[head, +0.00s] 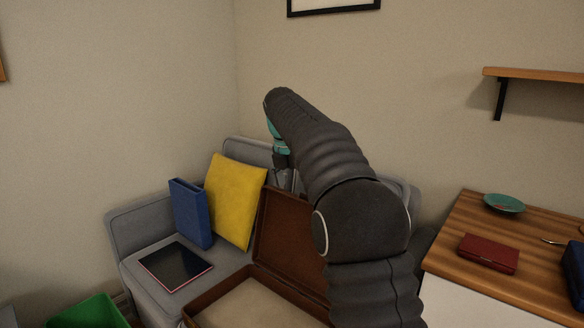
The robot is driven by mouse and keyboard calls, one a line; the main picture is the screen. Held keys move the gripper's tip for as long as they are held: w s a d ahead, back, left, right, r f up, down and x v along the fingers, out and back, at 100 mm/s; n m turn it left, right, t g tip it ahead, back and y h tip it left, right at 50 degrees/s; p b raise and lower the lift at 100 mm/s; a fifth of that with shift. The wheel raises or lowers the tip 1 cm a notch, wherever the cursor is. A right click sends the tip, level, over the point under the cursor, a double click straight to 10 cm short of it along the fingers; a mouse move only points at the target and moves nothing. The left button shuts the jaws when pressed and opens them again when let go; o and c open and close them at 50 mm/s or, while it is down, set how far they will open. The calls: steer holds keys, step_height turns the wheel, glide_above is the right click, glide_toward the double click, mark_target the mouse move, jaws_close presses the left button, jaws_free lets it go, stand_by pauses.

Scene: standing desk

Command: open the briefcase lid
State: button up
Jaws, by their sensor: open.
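The brown briefcase (208,303) is at the bottom centre of the head view, near the front of the grey sofa. Its lid (284,236) stands raised at the back, and the beige inside of the base (255,308) shows. My dark arm covers the right part of the briefcase and lid. My gripper (290,180) is behind the upper edge of the lid in the picture, mostly hidden by my arm. It is open. Whether it touches the lid cannot be told.
On the grey sofa (130,222) are a blue box file (190,214), a yellow cushion (232,200) and a tablet (175,265). A green bin (88,313) stands at lower left. The wooden desk (478,220) at right holds a teal plate (504,203) and a red case (488,252).

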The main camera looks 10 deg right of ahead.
steer(key=v, duration=0.8)
steer(key=shift+r, duration=0.25)
steer(key=shift+s, duration=0.1)
